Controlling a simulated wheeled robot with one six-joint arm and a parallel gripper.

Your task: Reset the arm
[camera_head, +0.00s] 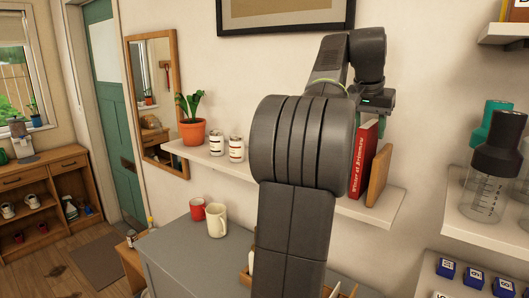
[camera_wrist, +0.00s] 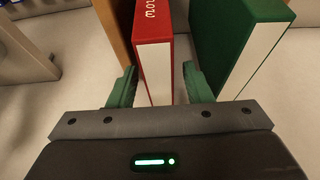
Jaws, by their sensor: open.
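My arm rises through the middle of the head view and bends over toward the wall shelf. In the wrist view my gripper (camera_wrist: 161,86) is open, with one green fingertip on each side of a red book (camera_wrist: 154,55). A small gap shows on both sides of the book, so the jaws look apart from it. The red book also stands on the shelf in the head view (camera_head: 357,165).
The wall shelf (camera_head: 392,212) holds a tan book (camera_head: 378,176), a potted plant (camera_head: 192,128) and two white cans. In the wrist view a green book (camera_wrist: 236,45) stands right of the jaws. A right-hand shelf (camera_head: 480,229) holds bottles. A grey surface (camera_head: 180,250) below holds two mugs.

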